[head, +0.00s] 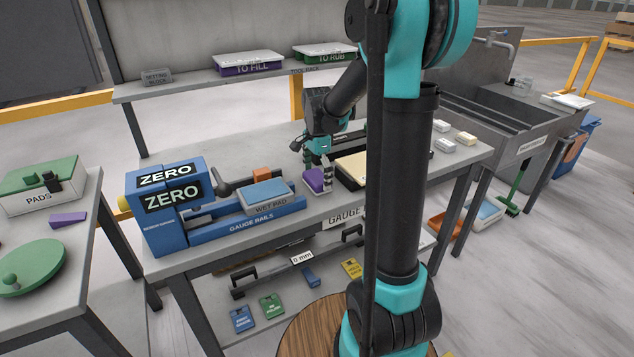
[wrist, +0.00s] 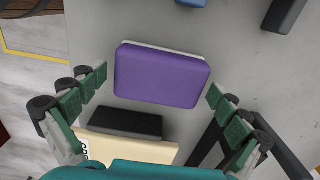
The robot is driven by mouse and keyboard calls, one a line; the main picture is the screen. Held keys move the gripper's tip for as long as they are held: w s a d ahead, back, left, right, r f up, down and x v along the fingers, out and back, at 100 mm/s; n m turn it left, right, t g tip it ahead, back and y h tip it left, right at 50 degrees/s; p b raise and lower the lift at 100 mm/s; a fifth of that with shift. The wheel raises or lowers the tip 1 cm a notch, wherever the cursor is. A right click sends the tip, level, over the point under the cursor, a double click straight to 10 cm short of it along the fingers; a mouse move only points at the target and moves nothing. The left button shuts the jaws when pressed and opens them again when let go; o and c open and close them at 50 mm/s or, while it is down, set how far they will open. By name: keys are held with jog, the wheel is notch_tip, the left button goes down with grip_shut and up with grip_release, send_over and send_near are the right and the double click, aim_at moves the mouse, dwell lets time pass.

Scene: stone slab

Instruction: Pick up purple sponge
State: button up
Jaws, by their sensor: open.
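The purple sponge (head: 317,181) lies on the stone slab, right of the wet pad (head: 266,196). It has a purple top and a pale underside. In the wrist view the purple sponge (wrist: 161,76) fills the upper middle, slightly tilted. My gripper (head: 318,171) is over the sponge, pointing down. In the wrist view my gripper's (wrist: 157,86) fingers are spread wide, one on each side of the sponge, with small gaps and nothing held. The exact height of the fingertips above the slab is hard to tell.
A cream block (head: 352,170) sits close to the sponge; in the wrist view a black block (wrist: 125,123) lies beside it. Blue gauge rails (head: 245,225) and the zero block (head: 168,205) stand left. A purple wedge (head: 68,219) lies on the left table. White blocks (head: 445,145) lie right.

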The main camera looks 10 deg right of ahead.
aim_at(317, 176)
jog(key=shift+c, duration=0.5)
jog(key=c, duration=0.7)
notch_tip(317, 176, up, 20)
jog(key=shift+f, duration=0.1)
